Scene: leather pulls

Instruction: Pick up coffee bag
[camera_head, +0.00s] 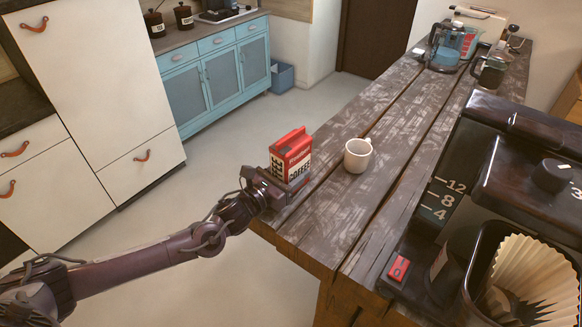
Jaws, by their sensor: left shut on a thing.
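The coffee bag (291,154) is a red pack with a dark and white label reading "COFFEE". It is upright at the left edge of the wooden table (333,224). My left gripper (277,184) reaches it from the left and is shut on its lower part. The gripper hides the bottom of the bag, so I cannot tell whether it touches the table. My right gripper is not in view.
A white mug (357,156) stands just right of the bag. A dark coffee maker (500,150) with a paper filter (530,272) fills the right front. A glass jug (445,47) stands at the far end. The middle planks are clear.

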